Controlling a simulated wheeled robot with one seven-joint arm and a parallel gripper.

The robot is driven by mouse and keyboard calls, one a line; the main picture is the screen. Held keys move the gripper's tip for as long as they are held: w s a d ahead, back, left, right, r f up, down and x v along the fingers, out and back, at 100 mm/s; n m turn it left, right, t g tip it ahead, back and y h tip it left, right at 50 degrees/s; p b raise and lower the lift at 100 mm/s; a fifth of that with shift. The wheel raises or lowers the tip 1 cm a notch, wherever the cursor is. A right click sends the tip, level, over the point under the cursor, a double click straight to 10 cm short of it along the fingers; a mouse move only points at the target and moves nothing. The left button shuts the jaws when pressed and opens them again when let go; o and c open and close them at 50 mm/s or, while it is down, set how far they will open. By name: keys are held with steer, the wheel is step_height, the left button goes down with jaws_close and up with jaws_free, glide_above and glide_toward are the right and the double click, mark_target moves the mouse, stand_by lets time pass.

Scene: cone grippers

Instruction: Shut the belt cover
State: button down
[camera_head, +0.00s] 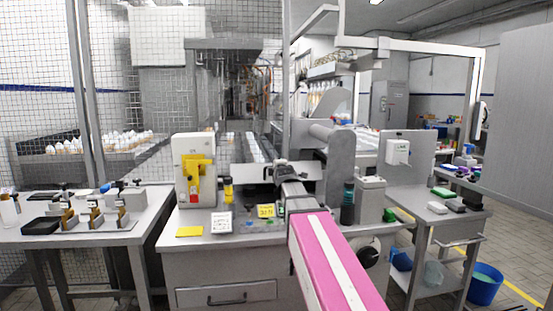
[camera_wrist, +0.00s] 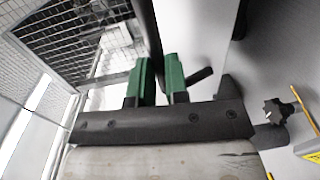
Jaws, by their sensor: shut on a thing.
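My gripper (camera_head: 281,170) is at the middle of the machine bench, at the end of my pink and white arm. In the wrist view its two green fingertips (camera_wrist: 160,78) are close together, one on each side of a dark narrow bar. This bar runs along the edge of a smooth pale panel, which looks like the belt cover (camera_wrist: 190,28). In the head view the cover seems to be the light grey panel (camera_head: 308,170) behind my gripper, partly hidden by it. How far the cover stands open is hard to tell.
The bench holds a pale box with a yellow part (camera_head: 195,170), a yellow bottle (camera_head: 228,190) and a dark bottle (camera_head: 347,205). A grey roller housing (camera_head: 338,158) stands right of my gripper. Wire mesh (camera_head: 45,80) encloses the left. A blue bucket (camera_head: 485,284) stands on the floor.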

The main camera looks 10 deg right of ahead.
step_height(320, 180, down, 8)
steer(key=s, duration=0.1)
steer(key=shift+s, duration=0.4)
steer(key=c, duration=1.1)
jaws_free()
steer(key=s, duration=0.7)
steer(key=s+r, duration=0.1)
steer(key=s, duration=0.2)
steer(key=shift+s, duration=0.4)
